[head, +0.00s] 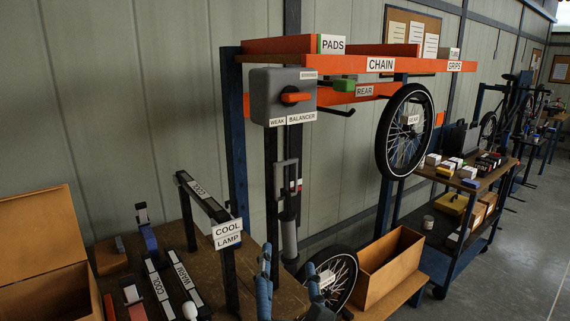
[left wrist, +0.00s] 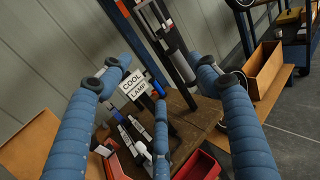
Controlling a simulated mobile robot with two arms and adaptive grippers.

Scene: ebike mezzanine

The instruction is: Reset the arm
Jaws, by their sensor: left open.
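My left gripper (head: 288,264) shows at the bottom centre of the head view, its blue padded fingers pointing up in front of the bench. In the left wrist view my left gripper (left wrist: 160,76) has its fingers spread wide, with nothing between them. Behind the fingers there is the sign reading COOL LAMP (left wrist: 135,86), which also shows in the head view (head: 227,234). My fingers look apart from it. The rest of my left arm is hidden. My right gripper is in neither view.
A wooden workbench (head: 262,236) holds tools and lamp bars. Above it hang a grey balancer box (head: 267,100) and an orange shelf (head: 345,62). A wheel (head: 404,130) hangs right. An open wooden box (head: 388,268) stands lower right. Grey floor (head: 520,250) lies clear at right.

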